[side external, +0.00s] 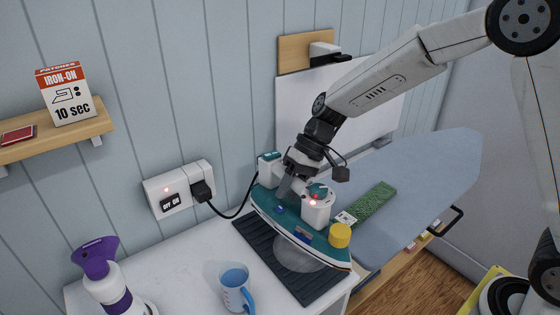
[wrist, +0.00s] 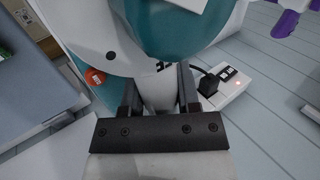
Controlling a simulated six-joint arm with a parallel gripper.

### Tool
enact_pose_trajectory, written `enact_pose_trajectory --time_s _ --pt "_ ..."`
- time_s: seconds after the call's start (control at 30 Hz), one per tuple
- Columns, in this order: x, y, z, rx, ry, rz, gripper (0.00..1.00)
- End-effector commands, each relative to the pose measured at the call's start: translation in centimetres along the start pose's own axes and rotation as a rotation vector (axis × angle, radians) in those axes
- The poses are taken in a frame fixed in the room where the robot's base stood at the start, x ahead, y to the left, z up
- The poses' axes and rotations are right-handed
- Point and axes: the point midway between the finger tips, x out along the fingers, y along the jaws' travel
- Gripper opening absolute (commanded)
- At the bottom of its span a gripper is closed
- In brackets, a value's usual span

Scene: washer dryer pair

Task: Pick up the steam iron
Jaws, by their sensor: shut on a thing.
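The steam iron (side external: 268,207) is teal and white with a yellow knob on one end. In the side external view it is tilted over the dark ribbed mat (side external: 258,240) on the white worktop, and its pale underside shows above the mat. My gripper (side external: 291,188) reaches down onto the iron's top from the upper right. In the wrist view my gripper (wrist: 160,95) is shut on a white part of the iron, with one dark finger on each side. The iron's teal and white body (wrist: 115,50) fills the upper middle there. The exact grip is partly hidden in the side view.
A black cord (side external: 236,213) runs from the iron to a wall socket (side external: 178,188).

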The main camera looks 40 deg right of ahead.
Motion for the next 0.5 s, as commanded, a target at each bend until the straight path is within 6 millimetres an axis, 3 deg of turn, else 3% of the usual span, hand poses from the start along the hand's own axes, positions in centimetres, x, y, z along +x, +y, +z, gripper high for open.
enact_pose_trajectory --time_s 0.5 --pt "-3.3 -0.7 6.0 0.000 0.004 -0.002 0.00"
